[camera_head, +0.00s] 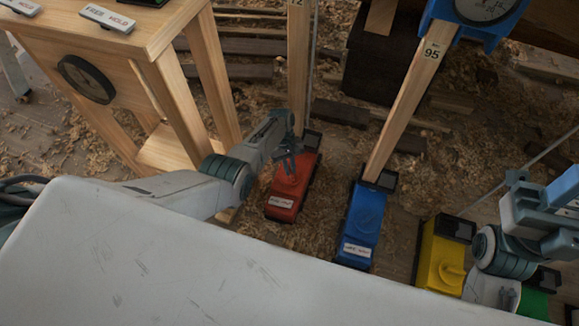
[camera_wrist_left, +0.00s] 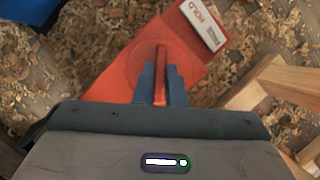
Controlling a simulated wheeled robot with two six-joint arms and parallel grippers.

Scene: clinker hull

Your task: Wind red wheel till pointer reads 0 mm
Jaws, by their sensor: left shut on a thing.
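The red jack box (camera_head: 285,196) stands on the shavings-covered floor at the foot of a wooden post. In the left wrist view, its round red wheel (camera_wrist_left: 134,62) lies flat on top, with a raised red bar (camera_wrist_left: 161,58) across it. My left gripper (camera_head: 288,150) is over the red box. In the left wrist view, its two fingers (camera_wrist_left: 161,88) are shut on the raised bar, one on each side. The red jack's pointer and scale are not in view. My right gripper (camera_head: 560,205) is at the right edge, partly cut off, away from the red box.
A blue box (camera_head: 362,222) stands right of the red one, under a post marked 95 (camera_head: 432,50) with a blue-framed dial (camera_head: 487,8). A yellow box (camera_head: 440,258) and a green one (camera_head: 534,303) stand farther right. A wooden bench (camera_head: 130,50) is at left.

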